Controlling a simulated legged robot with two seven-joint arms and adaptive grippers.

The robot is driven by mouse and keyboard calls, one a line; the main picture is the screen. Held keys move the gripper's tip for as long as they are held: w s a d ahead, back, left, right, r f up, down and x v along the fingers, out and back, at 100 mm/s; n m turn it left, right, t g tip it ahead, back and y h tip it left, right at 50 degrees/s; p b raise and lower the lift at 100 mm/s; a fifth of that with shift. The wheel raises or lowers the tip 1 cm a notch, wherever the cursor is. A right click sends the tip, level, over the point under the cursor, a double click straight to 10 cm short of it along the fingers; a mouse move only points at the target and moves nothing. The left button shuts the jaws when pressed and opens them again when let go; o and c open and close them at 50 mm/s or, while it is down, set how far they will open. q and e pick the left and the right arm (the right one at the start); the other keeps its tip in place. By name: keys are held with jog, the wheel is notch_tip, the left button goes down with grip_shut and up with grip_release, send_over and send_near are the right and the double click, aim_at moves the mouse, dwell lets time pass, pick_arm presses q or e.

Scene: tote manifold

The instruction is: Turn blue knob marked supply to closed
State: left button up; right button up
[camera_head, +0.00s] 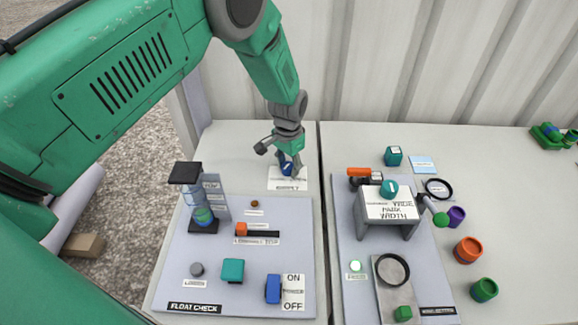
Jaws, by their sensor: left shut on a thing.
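The blue knob (286,168) sits on a white plate (288,184) at the back right of the left table, near the gap between the tables. My left gripper (288,163) comes down from above and is shut on the blue knob, with its fingers around it. The fingers hide part of the knob. The plate has small lettering along its front edge, too small to read. My right gripper is not in view.
A float check column (202,203), an orange-ended slider (241,229), a teal block (232,270) and a blue ON/OFF switch (273,289) stand on the left board. The right table holds a grey stand (391,206) and several coloured cups. A corrugated wall rises behind.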

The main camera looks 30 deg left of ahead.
aim_at(288, 164)
pick_arm(q)
jog(key=shift+m, duration=0.3)
jog(key=o, duration=1.1)
notch_tip(288, 164, up, 12)
jog(key=shift+f, duration=0.1)
dwell(0.4)
